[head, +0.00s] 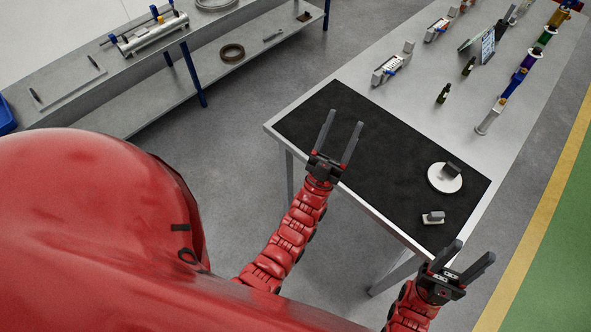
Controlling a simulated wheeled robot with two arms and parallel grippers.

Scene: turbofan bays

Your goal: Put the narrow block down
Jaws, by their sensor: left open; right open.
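Two small dark blocks are near the right end of the black mat (360,140) on the table. One dark block (452,169) rests on a white round disc (437,183). A smaller grey block (436,214) sits on a small pale base (428,221) nearer the front edge. I cannot tell for sure which is the narrow block. My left gripper (345,118) is open and empty, over the left part of the mat. My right gripper (475,249) is open and empty, beyond the table's front right corner, close to the smaller block but apart from it.
Small bottles (443,93), a tablet-like panel (488,46), small devices (388,68) and a row of coloured cylindrical parts (515,82) stand farther back on the table. A grey bench (140,100) with a dark ring (231,53) is at upper left. The mat's middle is clear.

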